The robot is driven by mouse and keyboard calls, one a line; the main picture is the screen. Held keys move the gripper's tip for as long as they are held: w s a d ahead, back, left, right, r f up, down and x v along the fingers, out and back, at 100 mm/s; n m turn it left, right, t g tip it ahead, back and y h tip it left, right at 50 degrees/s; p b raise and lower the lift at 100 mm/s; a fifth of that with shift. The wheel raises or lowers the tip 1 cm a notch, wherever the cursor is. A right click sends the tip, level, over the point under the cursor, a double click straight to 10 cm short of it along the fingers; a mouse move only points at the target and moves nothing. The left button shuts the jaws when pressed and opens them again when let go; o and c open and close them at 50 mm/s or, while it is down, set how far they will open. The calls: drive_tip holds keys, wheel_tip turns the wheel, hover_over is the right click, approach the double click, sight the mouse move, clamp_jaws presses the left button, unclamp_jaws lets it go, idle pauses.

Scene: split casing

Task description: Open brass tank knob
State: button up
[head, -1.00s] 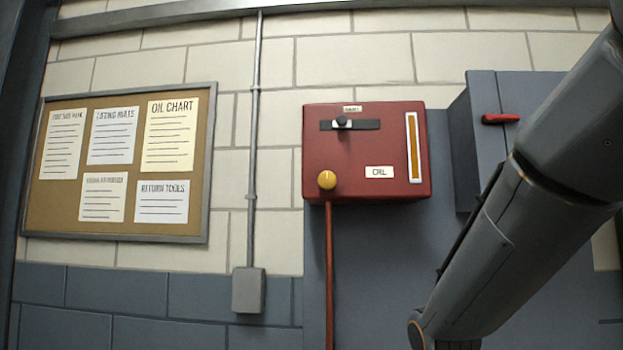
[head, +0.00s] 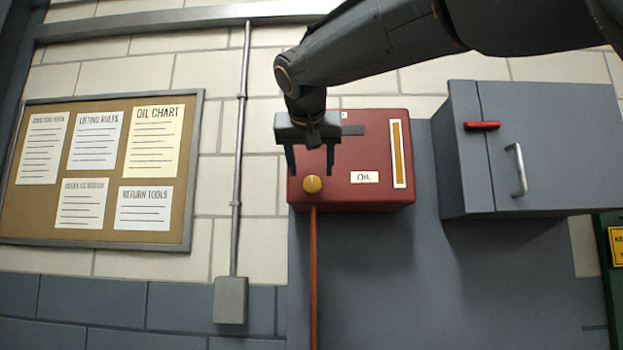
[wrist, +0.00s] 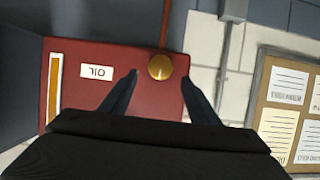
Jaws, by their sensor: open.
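The brass knob (head: 312,184) is a round yellow knob at the lower left of the red oil tank (head: 382,197) on the wall. My gripper (head: 310,174) is open, fingers pointing down, in front of the tank's left part. In the head view the knob shows between and slightly below the fingertips. In the wrist view the knob (wrist: 160,67) lies between the two spread fingertips, a little beyond them, with no contact visible.
A red pipe (head: 313,270) runs down below the knob. A grey cabinet (head: 550,150) with a red handle (head: 482,125) stands to the right. A conduit (head: 240,150) and notice board (head: 195,160) are to the left.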

sight(312, 181)
drive_tip(key=shift+p+x, duration=0.75)
drive_tip(key=shift+x, duration=1.95)
drive_tip(key=c, duration=1.1)
drive_tip(key=shift+o, duration=0.2)
